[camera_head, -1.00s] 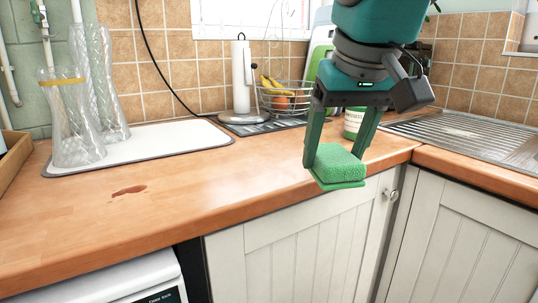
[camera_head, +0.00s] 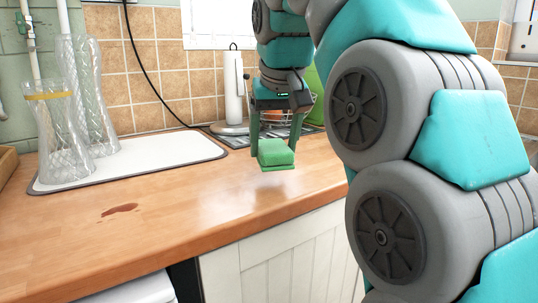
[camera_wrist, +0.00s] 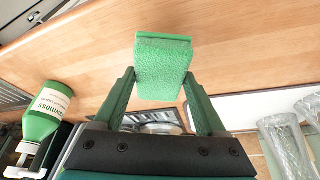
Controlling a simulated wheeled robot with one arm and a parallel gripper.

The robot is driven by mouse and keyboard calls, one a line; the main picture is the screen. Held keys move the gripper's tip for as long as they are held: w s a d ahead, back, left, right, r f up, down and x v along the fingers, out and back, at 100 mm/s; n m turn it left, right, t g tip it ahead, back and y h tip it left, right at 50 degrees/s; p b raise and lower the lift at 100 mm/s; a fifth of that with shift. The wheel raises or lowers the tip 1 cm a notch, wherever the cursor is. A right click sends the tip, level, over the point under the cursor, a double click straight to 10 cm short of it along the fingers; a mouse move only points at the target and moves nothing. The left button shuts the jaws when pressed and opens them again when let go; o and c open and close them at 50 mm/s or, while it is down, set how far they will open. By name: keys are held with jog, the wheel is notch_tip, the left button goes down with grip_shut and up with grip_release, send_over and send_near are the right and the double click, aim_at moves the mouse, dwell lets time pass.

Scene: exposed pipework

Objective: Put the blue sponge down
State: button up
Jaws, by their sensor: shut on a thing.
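A green two-layer sponge (camera_head: 275,154) is held between the fingers of my gripper (camera_head: 276,147), over the wooden worktop (camera_head: 200,210). No blue sponge shows in these views; this one is green. In the wrist view, the sponge (camera_wrist: 163,70) sits between the two fingertips of my gripper (camera_wrist: 160,80), with its porous side facing the camera. I cannot tell whether the sponge's underside touches the wood or hangs a little above it. My arm hides the right part of the worktop in the head view.
A white drying mat (camera_head: 150,160) with tall glass vases (camera_head: 66,135) lies at the left. A reddish-brown stain (camera_head: 120,209) marks the wood. A paper towel holder (camera_head: 234,90) stands behind. A green bottle (camera_wrist: 42,115) shows in the wrist view. The worktop's front middle is clear.

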jog(key=shift+w+a, duration=0.45)
jog(key=shift+w, duration=0.4)
jog(key=shift+f, duration=1.85)
jog(key=shift+f, duration=0.1)
jog(key=o, duration=1.1)
jog(key=shift+o, duration=0.2)
